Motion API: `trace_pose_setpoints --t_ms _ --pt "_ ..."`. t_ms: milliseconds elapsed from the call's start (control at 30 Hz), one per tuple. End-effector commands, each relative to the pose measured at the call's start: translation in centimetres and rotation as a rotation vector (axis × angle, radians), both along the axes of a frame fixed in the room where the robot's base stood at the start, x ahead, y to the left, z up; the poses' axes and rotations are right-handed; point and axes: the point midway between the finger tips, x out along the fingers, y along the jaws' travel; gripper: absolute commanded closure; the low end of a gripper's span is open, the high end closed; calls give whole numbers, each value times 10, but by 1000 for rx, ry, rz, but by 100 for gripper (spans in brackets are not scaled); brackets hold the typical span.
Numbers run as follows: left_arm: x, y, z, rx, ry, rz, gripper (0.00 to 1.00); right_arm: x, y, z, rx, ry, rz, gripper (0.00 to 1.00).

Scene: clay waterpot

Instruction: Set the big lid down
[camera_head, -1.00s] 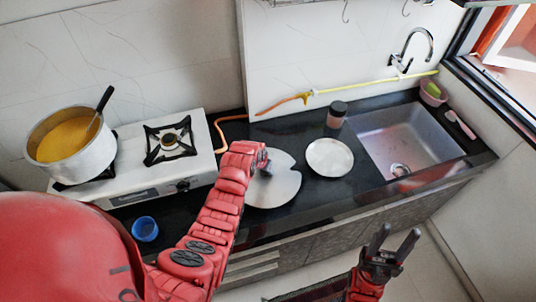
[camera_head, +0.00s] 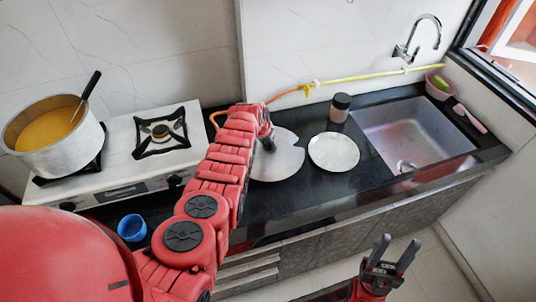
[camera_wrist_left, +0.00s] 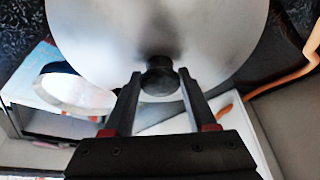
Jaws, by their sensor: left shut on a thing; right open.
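The big lid (camera_head: 285,162) is a pale grey-white disc over the black counter, left of a white round dish. My left gripper (camera_head: 267,141) is shut on its black knob (camera_wrist_left: 160,79). In the left wrist view the lid (camera_wrist_left: 120,28) fills the upper middle, with the knob between my fingertips. My forearm covers the lid's left part in the head view. I cannot tell whether the lid touches the counter. My right gripper (camera_head: 392,254) is open and empty, low in front of the cabinets.
A white dish (camera_head: 334,151) and dark-capped jar (camera_head: 340,107) stand right of the lid, before the sink (camera_head: 415,135). Left are the stove (camera_head: 125,150), a pot of yellow soup (camera_head: 58,152) and a blue cup (camera_head: 132,228). A yellow-orange hose (camera_head: 345,82) runs behind.

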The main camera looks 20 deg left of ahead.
Motion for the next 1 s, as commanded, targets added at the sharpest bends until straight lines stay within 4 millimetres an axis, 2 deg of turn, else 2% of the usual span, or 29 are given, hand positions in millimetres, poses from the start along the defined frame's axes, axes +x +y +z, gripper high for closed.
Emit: trace_pose_setpoints --t_ms 200,300,400,667,833,867,1000 --pt "6 1 -3 1 -3 1 100 0 0 -19 0 -1 0 50" --pt "6 0 -23 2 -2 0 100 0 0 -36 0 0 0 50" --pt "6 0 -35 3 -3 -1 100 0 0 -47 0 0 0 50" --pt "6 1 -33 3 -4 -1 100 0 0 -44 0 0 0 50" --pt "5 1 -39 3 -4 -1 100 0 0 -49 0 0 0 50" --pt "5 1 -38 3 -3 -1 39 0 0 -48 0 0 0 50" --pt "5 1 -37 3 -2 -1 14 0 0 -48 0 0 0 50"
